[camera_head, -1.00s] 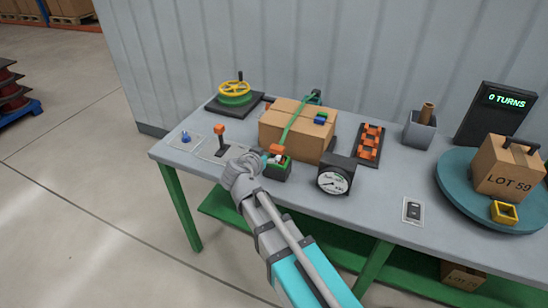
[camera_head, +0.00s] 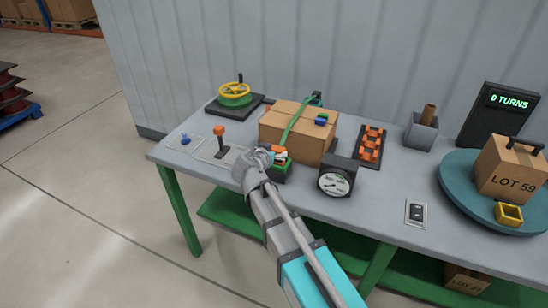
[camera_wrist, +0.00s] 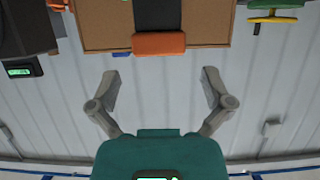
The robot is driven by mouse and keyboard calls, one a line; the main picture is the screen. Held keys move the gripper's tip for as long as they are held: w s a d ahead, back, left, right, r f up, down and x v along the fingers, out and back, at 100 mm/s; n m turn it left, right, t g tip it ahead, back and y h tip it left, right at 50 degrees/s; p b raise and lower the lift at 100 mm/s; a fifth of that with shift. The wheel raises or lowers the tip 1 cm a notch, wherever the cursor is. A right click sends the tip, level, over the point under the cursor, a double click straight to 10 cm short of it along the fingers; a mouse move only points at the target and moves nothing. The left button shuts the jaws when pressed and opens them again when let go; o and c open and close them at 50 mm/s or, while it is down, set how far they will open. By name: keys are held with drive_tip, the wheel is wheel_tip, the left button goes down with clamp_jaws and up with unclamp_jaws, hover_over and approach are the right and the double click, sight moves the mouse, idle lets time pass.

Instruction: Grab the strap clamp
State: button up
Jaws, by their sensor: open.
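A cardboard box (camera_head: 290,139) stands on the grey workbench with a green strap (camera_head: 293,124) over it. At the strap's near end, an orange-topped part on a dark green base (camera_head: 282,174) looks like the strap clamp; my wrist partly hides it in the head view. In the wrist view, an orange block with a dark body (camera_wrist: 159,43) stands out against the box, probably this same part. My gripper (camera_wrist: 160,80) is open and empty, its fingers spread apart and clear of the orange block. Its fingertips are hard to make out in the head view.
An orange-topped lever (camera_head: 219,131) and a yellow-green handwheel (camera_head: 236,94) are to the left. A round gauge (camera_head: 335,181) stands close on the right, with a rack of orange pieces (camera_head: 371,144) behind. A turntable (camera_head: 455,193) is far right.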

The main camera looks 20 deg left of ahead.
sight(278, 148)
drive_tip(key=shift+b+x, duration=0.55)
drive_tip(key=shift+x, duration=1.2)
drive_tip(key=c, duration=1.2)
drive_tip(key=shift+o, duration=0.2)
drive_tip(key=shift+r, duration=0.1)
wheel_tip(278, 148, up, 2)
drive_tip(key=p, duration=0.3)
drive_tip(key=shift+r, duration=0.25)
drive_tip(key=s+d+r+p, duration=0.2)
drive_tip(key=s+r+p, duration=0.3)
drive_tip(key=s, duration=0.1)
drive_tip(key=s+d+r+p, duration=0.3)
drive_tip(key=s+r+p, duration=0.2)
drive_tip(key=s, duration=0.2)
drive_tip(key=shift+d, duration=0.3)
